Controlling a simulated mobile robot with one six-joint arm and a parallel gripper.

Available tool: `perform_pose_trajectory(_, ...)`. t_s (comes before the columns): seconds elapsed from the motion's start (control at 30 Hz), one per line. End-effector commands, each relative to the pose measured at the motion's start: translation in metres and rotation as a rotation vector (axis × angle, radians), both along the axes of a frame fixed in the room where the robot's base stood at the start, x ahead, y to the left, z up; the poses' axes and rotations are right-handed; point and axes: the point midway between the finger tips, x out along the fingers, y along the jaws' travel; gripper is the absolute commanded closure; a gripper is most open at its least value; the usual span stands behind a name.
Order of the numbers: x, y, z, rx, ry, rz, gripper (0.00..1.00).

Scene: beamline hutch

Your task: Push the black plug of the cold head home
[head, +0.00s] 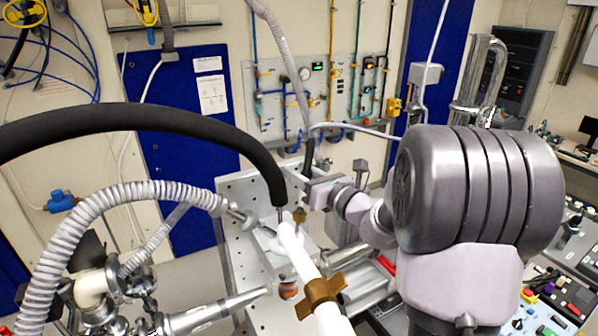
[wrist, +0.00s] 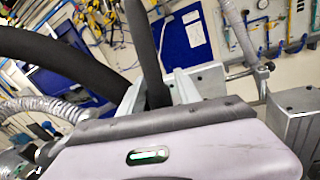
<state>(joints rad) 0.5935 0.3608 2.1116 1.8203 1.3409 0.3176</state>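The black plug (head: 309,156) stands nearly upright at the lower end of a grey ribbed cable in the head view. My gripper (head: 307,190) reaches in from the right, level with its lower part. In the wrist view my gripper (wrist: 158,90) has its two pale fingers on either side of a black shaft (wrist: 146,45), which appears to be the plug. They look closed on it. The plug's lower end and its socket are hidden, so I cannot tell how deep it sits. What seems to be the cold head (head: 276,243) is below, partly covered.
A thick black hose (head: 150,117) arches in from the left and ends close to my gripper. A white tube with a brass collar (head: 320,291) crosses the foreground. A ribbed hose (head: 110,195) and a perforated metal plate (head: 240,190) stand left.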

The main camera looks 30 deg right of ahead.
Motion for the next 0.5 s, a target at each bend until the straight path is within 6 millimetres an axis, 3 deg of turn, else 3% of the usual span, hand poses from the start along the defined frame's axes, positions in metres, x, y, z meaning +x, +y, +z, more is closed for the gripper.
perform_pose_trajectory(0.03, 0.0, 0.0, 0.0, 0.0, 0.0, 0.0, 0.73)
perform_pose_trajectory(0.17, 0.0, 0.0, 0.0, 0.0, 0.0, 0.0, 0.98)
perform_pose_trajectory(0.33, 0.0, 0.001, -0.003, 0.0, 0.0, 0.001, 1.0)
perform_pose_trajectory(0.5, -0.001, 0.004, -0.028, 0.0, 0.001, 0.001, 1.0)
